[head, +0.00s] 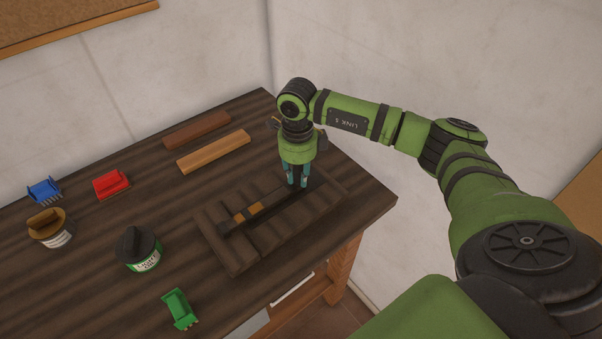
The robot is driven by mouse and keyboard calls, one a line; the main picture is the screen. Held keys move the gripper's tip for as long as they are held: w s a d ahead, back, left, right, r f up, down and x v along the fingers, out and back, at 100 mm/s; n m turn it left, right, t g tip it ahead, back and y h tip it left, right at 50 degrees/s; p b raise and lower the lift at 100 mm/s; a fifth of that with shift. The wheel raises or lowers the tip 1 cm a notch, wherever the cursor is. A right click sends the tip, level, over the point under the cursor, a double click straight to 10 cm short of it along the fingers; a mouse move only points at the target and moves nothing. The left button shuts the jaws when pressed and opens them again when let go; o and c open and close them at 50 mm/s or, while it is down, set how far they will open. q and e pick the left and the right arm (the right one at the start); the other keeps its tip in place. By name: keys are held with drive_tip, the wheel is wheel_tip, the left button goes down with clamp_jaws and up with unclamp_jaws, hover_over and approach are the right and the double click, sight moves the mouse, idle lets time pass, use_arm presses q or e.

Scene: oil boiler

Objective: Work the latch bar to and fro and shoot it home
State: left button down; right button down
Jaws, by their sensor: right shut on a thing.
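The latch bar (230,226) is a long dark bar with tan bands near its middle. It lies in a dark slatted wooden frame (233,258) on the workbench, running from lower left to upper right. My right gripper (298,185) points straight down over the right part of the frame. Its teal fingers are shut on the latch bar near its right end; the exact grip spot is small and partly hidden by the fingers. My left gripper is not in view.
Two wooden blocks (196,129) (214,152) lie behind the frame. A wall rises behind.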

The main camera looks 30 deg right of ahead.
drive_tip(key=c, duration=1.1)
unclamp_jaws()
drive_tip(key=shift+a+f, duration=0.1)
drive_tip(key=shift+a, duration=0.35)
drive_tip(key=shift+d, duration=0.2)
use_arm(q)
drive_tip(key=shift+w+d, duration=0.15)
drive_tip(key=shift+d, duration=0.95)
use_arm(e)
drive_tip(key=r, duration=1.2)
drive_tip(key=shift+a+r, duration=0.1)
drive_tip(key=shift+a, duration=0.15)
